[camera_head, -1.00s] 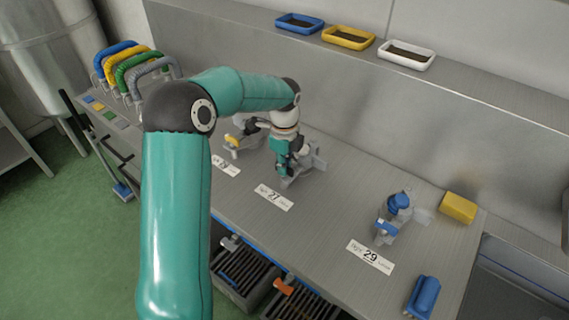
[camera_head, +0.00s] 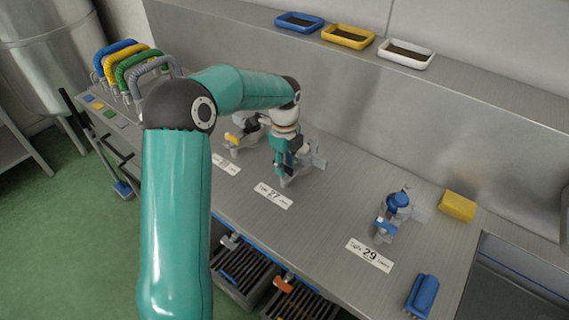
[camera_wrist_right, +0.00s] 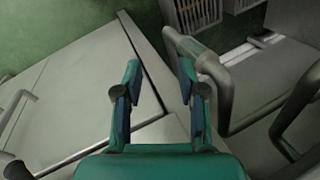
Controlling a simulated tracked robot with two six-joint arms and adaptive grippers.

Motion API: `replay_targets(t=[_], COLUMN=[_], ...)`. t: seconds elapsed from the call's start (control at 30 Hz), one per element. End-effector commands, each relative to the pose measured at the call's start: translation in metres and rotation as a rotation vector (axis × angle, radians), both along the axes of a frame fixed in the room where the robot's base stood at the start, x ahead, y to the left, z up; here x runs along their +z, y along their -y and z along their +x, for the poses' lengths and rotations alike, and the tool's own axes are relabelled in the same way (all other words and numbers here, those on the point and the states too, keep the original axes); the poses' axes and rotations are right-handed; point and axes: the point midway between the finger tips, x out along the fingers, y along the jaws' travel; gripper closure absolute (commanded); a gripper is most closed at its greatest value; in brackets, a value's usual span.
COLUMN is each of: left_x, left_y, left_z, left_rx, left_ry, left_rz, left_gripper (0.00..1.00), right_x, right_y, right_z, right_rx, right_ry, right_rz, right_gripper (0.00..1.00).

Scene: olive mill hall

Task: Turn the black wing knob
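My left gripper (camera_head: 289,160) points down over the grey fitting (camera_head: 318,162) behind the label "27" in the head view. Its teal and black fingers cover the top of that fitting. The black wing knob cannot be made out apart from the dark gripper parts, so I cannot tell whether the fingers are closed on it. My right gripper (camera_wrist_right: 159,95) is open and empty in the right wrist view, with its two teal fingers apart, away from the fitting.
A fitting with a blue knob (camera_head: 398,200) stands behind label "29". Another with a yellow part (camera_head: 231,139) stands left of my left gripper. A yellow block (camera_head: 458,206) and a blue item (camera_head: 422,296) lie at the right. Coloured handles (camera_head: 137,66) stand at the far left.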

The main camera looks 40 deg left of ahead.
Motion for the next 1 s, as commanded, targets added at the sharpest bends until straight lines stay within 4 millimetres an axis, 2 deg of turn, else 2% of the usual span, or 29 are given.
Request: replay_targets(t=[0.27, 0.43, 0.57, 0.8, 1.0], left_x=[-0.001, 0.011, 0.032, 0.08, 0.109], left_y=[0.0, 0.0, 0.0, 0.0, 0.0], left_z=[-0.001, 0.0, 0.0, 0.0, 0.0], left_rx=[0.001, 0.001, 0.001, 0.001, 0.0], left_ry=[-0.005, -0.002, 0.0, 0.001, -0.001], left_rz=[-0.001, 0.0, 0.0, 0.0, 0.0], left_gripper=[0.65, 0.65, 0.65, 0.65, 0.65], right_x=[0.0, 0.0, 0.0, 0.0, 0.0], right_y=[0.0, 0.0, 0.0, 0.0, 0.0], right_z=[0.0, 0.0, 0.0, 0.0, 0.0], right_rx=[0.0, 0.0, 0.0, 0.0, 0.0], right_ry=[0.0, 0.0, 0.0, 0.0, 0.0], right_rz=[0.0, 0.0, 0.0, 0.0, 0.0], right_gripper=[0.6, 0.6, 0.6, 0.6, 0.6])
